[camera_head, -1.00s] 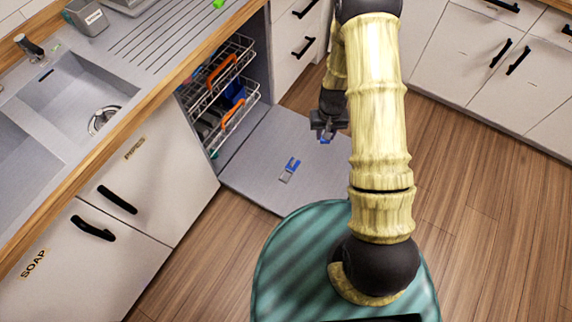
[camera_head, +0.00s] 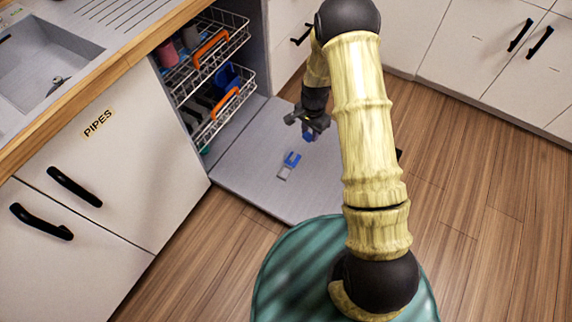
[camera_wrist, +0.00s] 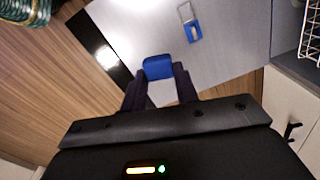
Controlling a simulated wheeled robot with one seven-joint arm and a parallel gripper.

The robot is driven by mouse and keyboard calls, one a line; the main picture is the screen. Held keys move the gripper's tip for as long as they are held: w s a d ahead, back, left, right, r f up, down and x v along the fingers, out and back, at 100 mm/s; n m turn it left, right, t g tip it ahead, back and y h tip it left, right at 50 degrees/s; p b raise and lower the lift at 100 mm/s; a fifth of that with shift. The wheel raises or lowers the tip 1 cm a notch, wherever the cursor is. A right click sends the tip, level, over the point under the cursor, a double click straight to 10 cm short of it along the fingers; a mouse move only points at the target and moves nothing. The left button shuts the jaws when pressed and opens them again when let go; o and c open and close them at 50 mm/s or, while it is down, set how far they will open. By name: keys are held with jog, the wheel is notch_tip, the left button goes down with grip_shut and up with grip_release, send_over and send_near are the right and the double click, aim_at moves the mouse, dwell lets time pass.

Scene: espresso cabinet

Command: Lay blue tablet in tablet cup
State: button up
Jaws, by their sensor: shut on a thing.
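My gripper (camera_head: 306,128) is above the open dishwasher door and shut on the blue tablet (camera_head: 309,135). In the wrist view the blue tablet (camera_wrist: 158,67) sits between the fingertips of my gripper (camera_wrist: 160,86). The tablet cup (camera_head: 289,165) is a small blue and grey fixture on the inner face of the door, just left of and nearer than my gripper. In the wrist view the tablet cup (camera_wrist: 190,22) lies beyond the tablet, up and to the right, with its grey frame-like part beside a blue part. The tablet is apart from it.
The dishwasher door (camera_head: 262,189) lies open and flat, mostly clear. Two wire racks stand left of it, the upper rack (camera_head: 213,54) and the lower rack (camera_head: 222,108), both with orange handles and dishes. Cabinets with black handles stand left and behind.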

jog(key=w+a+f+m+b, duration=0.2)
jog(key=f+m+b, duration=0.3)
jog(key=f+b, duration=0.3)
jog(key=w+a+f+m+b, duration=0.2)
jog(key=f+m+b, duration=0.3)
jog(key=f+b, duration=0.4)
jog(key=w+a+f+m+b, duration=0.2)
jog(key=f+m+b, duration=0.3)
jog(key=f+b, duration=0.3)
jog(key=a+b, duration=0.1)
jog(key=b, duration=0.3)
jog(key=shift+a+f, duration=0.3)
jog(key=shift+f, duration=0.05)
jog(key=shift+w+f+b, duration=0.1)
jog(key=shift+b, duration=0.2)
notch_tip(320, 180, down, 7)
jog(key=b, duration=0.7)
jog(key=shift+d+f+b, duration=0.15)
jog(key=shift+b, duration=0.15)
jog(key=shift+f, duration=1.65)
